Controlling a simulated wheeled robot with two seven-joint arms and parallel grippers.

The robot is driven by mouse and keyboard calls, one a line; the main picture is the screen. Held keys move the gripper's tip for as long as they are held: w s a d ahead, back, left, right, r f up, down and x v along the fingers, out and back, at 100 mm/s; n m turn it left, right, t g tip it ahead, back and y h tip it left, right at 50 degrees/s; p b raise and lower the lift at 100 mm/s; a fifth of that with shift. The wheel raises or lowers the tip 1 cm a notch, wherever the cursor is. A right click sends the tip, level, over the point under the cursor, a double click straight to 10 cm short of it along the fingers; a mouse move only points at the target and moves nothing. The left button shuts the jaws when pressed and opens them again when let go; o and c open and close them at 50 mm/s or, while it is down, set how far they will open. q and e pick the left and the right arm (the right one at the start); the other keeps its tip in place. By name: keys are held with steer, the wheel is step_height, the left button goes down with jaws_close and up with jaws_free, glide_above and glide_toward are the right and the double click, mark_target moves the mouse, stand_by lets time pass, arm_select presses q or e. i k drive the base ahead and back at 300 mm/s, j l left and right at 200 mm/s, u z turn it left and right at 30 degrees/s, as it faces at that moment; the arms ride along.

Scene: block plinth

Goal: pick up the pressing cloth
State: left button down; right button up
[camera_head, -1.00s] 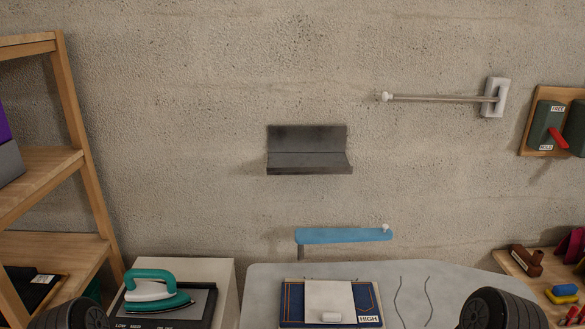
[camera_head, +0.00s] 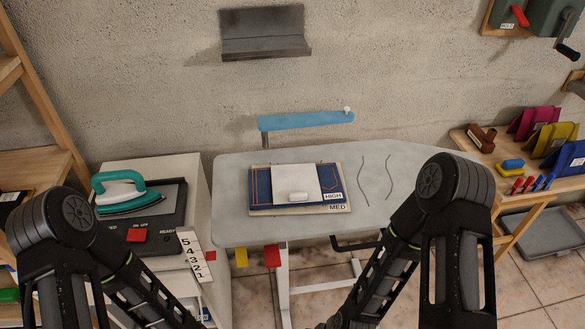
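A white cloth (camera_head: 288,184), which looks like the pressing cloth, lies flat over folded blue denim (camera_head: 261,190) on the grey ironing board. Labels HIGH and MED show at the right corner of the stack. My two black arms stand at the left and right of the view, bent, with their links running down out of the frame. Neither gripper shows, and no arm part touches the cloth.
The ironing board (camera_head: 232,222) has free room right of the stack. A teal iron (camera_head: 120,196) rests on a cabinet at left. A blue sleeve arm (camera_head: 305,120) stands behind the board. A shelf with coloured holders (camera_head: 535,122) is at right; a grey ledge (camera_head: 265,45) is on the wall.

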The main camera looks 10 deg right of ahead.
mark_target(295, 184)
steer(key=j+z, duration=0.15)
steer(key=z, duration=0.3)
steer(key=k+z, duration=0.1)
steer(key=z, duration=0.35)
steer(key=k+j+z, duration=0.1)
steer(key=z, duration=0.35)
steer(key=k+j+z, duration=0.1)
steer(key=z, duration=0.35)
